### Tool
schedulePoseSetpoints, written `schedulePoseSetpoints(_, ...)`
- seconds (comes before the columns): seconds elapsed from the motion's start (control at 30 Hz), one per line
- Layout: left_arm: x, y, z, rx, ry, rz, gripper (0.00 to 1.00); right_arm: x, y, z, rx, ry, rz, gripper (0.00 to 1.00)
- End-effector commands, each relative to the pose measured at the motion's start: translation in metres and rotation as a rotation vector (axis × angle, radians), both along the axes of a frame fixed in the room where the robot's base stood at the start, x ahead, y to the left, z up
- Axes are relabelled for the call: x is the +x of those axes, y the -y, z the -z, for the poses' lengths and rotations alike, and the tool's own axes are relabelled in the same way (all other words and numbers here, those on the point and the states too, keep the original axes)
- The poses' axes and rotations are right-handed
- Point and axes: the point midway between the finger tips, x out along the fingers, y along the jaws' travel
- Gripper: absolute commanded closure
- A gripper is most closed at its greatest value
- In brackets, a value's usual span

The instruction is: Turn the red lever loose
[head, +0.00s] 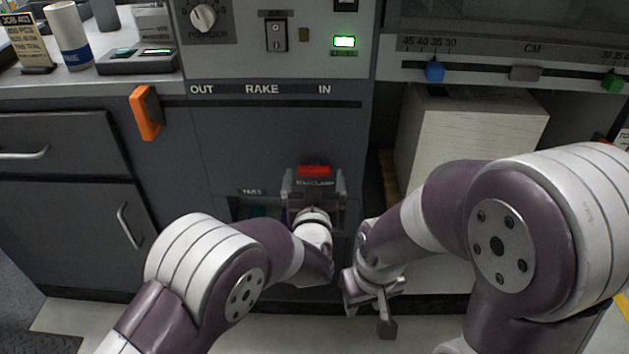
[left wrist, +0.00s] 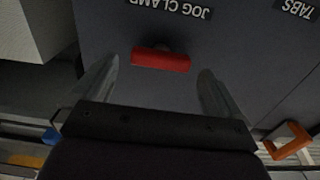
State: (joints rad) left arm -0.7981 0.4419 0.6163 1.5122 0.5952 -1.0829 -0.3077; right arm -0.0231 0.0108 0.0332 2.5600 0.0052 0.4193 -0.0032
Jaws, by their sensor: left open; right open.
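The red lever (head: 314,170) is a short bar on the dark front panel, by the JOG CLAMP label. It also shows in the left wrist view (left wrist: 160,60), lying level across the picture. My left gripper (head: 314,182) is open in front of the panel. In the left wrist view its fingertips (left wrist: 158,68) stand on either side of the lever, with a gap at each end; I see no contact. My right gripper (head: 369,312) is open and empty, hanging low to the right of my left forearm, away from the lever.
An orange handle (head: 146,112) sticks out at the panel's left. A tall paper stack (head: 470,130) stands in the bay at the right, behind my right arm. The RAKE slot (head: 262,103) runs above the lever.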

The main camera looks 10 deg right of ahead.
Motion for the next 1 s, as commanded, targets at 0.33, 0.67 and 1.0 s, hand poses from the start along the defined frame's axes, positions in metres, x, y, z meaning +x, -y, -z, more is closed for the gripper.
schedulePoseSetpoints(0.33,0.023,0.007,0.0,0.0,-0.001,0.001,0.0,0.0,0.0,0.007,0.0,0.0,0.0,0.57)
schedulePoseSetpoints(0.67,0.022,0.007,0.0,0.0,-0.001,0.001,0.54,0.0,0.0,0.007,0.0,0.0,0.0,0.57)
schedulePoseSetpoints(1.0,0.022,0.006,0.001,-0.056,-0.017,0.0,0.54,0.0,0.0,0.01,0.0,0.0,0.0,0.57)
